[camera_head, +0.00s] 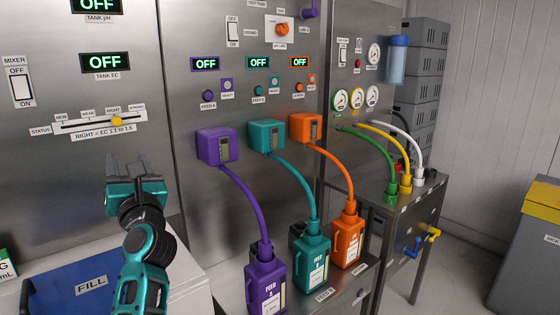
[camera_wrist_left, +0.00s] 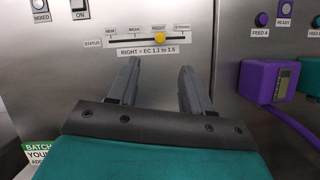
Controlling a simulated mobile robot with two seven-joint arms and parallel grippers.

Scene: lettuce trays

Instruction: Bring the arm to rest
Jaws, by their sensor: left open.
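My left gripper (camera_head: 126,168) is in front of the steel panel, below the status slider, with its fingers pointing at the panel. It is open and empty, and the left wrist view shows its two parallel fingers (camera_wrist_left: 158,85) apart with only bare panel between them. The status slider (camera_head: 98,121) has a yellow knob (camera_head: 117,122) at the RIGHT mark, and the knob also shows in the left wrist view (camera_wrist_left: 160,38), beyond the fingertips. I cannot tell whether the fingertips touch the panel. My right gripper is not in view.
Purple (camera_head: 265,283), teal (camera_head: 313,262) and orange (camera_head: 347,240) bottles stand on a shelf, joined by hoses to pump boxes. A blue FILL lid (camera_head: 85,287) lies below my left arm. A steel side table (camera_head: 410,205) stands at right. Open floor shows farther right.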

